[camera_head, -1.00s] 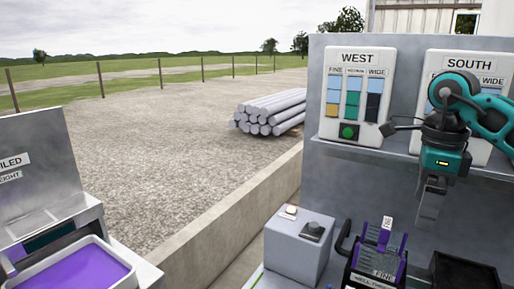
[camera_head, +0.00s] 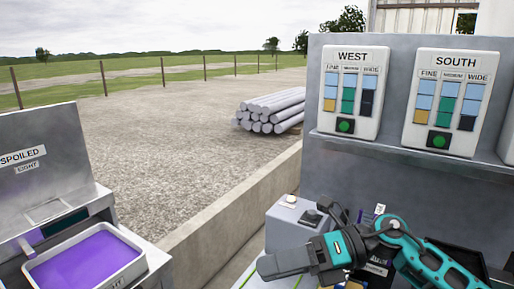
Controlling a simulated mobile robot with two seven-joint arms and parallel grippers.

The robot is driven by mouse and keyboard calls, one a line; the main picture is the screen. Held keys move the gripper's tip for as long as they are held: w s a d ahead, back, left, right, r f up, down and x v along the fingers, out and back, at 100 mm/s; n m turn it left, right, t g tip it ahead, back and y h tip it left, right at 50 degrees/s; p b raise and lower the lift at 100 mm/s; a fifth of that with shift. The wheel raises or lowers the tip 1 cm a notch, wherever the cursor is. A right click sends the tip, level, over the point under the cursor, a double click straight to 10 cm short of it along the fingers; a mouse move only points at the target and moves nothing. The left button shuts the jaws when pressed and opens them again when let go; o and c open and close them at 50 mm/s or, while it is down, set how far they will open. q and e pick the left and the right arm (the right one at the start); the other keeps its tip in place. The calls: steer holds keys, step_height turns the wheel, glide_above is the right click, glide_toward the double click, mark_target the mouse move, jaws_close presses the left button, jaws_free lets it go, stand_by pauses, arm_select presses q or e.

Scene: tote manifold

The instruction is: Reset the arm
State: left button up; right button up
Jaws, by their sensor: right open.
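My right arm, teal and dark grey, comes in from the lower right. Its right gripper (camera_head: 272,267) points left, low in front of the grey control box (camera_head: 285,232), with nothing seen held in it. The gripper is open, though its fingers are seen nearly edge-on. The arm partly hides a purple-and-black device with small labels (camera_head: 379,209) behind it. My left gripper is not in view.
The WEST panel (camera_head: 351,92) and SOUTH panel (camera_head: 458,102) hang on a grey back wall (camera_head: 397,105), each with a green button. A tray of purple material (camera_head: 141,264) stands at lower left beside a SPOILED sign (camera_head: 22,158). Stacked logs (camera_head: 270,111) lie outside.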

steer(key=d+f+m+t+h, duration=0.3)
steer(key=f+m+t, duration=0.25)
steer(key=m, duration=0.55)
steer(key=w+d+f+m+t+h, duration=0.1)
steer(key=d+f+m+t+h, duration=0.2)
steer(key=m+t, duration=0.6)
steer(key=d+f+m+t+h, duration=0.25)
steer(key=f+m+t, duration=0.25)
steer(key=m, duration=0.8)
steer(key=s+d+f+m+g+h, duration=0.2)
steer(key=s+d+f+m+g, duration=0.1)
steer(key=s+f, duration=0.3)
steer(key=s+d+f+m+g+h, duration=0.3)
steer(key=s+f+m, duration=0.3)
steer(key=f, duration=0.4)
steer(key=shift+s, duration=0.35)
